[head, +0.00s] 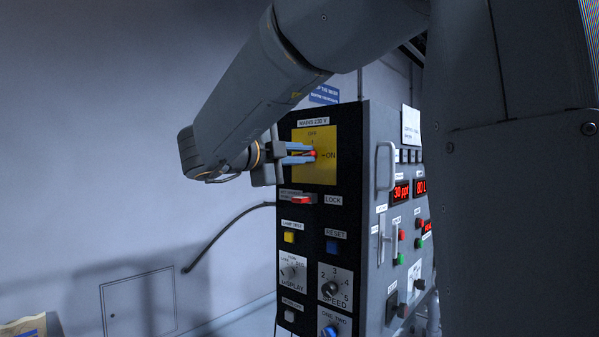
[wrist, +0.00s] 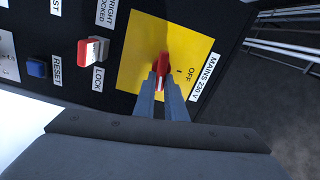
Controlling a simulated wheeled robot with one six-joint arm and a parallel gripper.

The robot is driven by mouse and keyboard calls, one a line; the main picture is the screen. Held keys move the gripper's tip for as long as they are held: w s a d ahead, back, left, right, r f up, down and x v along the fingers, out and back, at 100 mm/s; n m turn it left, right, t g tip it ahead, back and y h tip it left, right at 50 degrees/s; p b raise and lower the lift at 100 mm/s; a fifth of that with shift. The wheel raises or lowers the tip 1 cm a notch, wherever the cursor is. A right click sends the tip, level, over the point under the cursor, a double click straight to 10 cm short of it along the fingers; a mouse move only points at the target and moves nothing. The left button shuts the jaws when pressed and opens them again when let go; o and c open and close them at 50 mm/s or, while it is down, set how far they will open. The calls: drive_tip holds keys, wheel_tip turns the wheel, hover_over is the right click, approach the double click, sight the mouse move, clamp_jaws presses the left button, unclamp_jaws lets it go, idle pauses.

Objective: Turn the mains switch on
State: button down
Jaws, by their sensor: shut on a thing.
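The mains switch is a red handle (head: 313,154) on a yellow plate (head: 327,172) under the label MAINS 230 V, at the top of a black panel. OFF is marked at the plate's top and ON at its right. My gripper (head: 308,154) reaches it from the left with its fingers shut on the handle. In the wrist view, the handle (wrist: 163,66) lies between the fingertips (wrist: 163,80). It lies crosswise to the OFF mark, with a pale mark at its end on the ON side. The word ON is hidden there by my gripper.
Below the plate are a red-and-white lock switch (head: 302,199), a yellow button (head: 289,237), a blue RESET button (head: 332,247) and rotary knobs (head: 330,289). A grey handle (head: 386,166) and red displays (head: 401,192) are on the right face. The wall side at left is free.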

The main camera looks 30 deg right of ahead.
drive_tip(key=shift+f+m+b, duration=0.3)
drive_tip(key=shift+m+b, duration=0.5)
drive_tip(key=shift+b, duration=0.35)
drive_tip(key=c, duration=1.8)
unclamp_jaws()
drive_tip(key=shift+s+r, duration=0.1)
drive_tip(key=b+v, duration=0.1)
drive_tip(key=v, duration=0.6)
drive_tip(key=shift+s+a+b, duration=0.15)
drive_tip(key=shift+a+b, duration=0.15)
drive_tip(key=shift+a, duration=0.05)
